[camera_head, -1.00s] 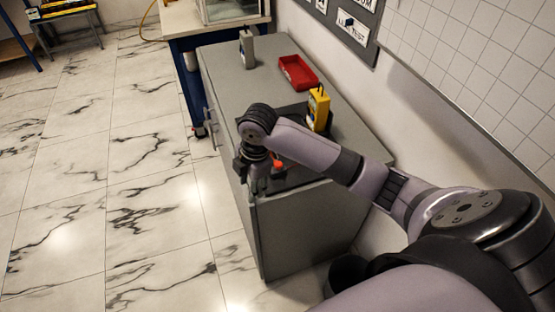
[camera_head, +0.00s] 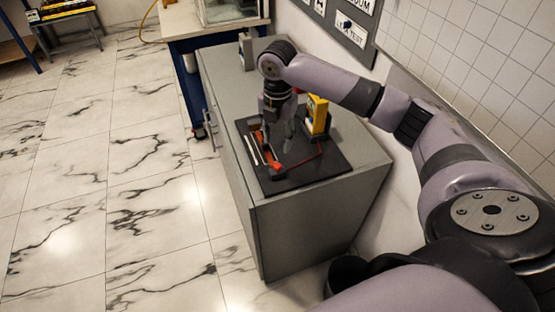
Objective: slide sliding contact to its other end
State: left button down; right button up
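A black board (camera_head: 318,168) lies on top of the grey cabinet. On it is a low rig with a red-orange block (camera_head: 277,173) at its near end, another red-orange part (camera_head: 259,137) farther back, and pale rods (camera_head: 252,150) along its left side. I cannot tell which part is the sliding contact. My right gripper (camera_head: 278,138) points down over the rig, its fingers apart and seemingly empty. It hides part of the rig; contact with it cannot be told. My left gripper is not in view.
A yellow meter (camera_head: 317,114) stands on the board, right of my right gripper, with a red lead (camera_head: 312,158) near it. A grey object (camera_head: 246,50) stands at the cabinet's far end. The cabinet top (camera_head: 330,189) is bare near its front edge.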

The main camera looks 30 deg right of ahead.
aim_at(278, 165)
notch_tip(278, 165, down, 10)
jog(key=shift+r+p, duration=0.1)
jog(key=shift+p, duration=0.45)
grip_shut()
dwell(0.6)
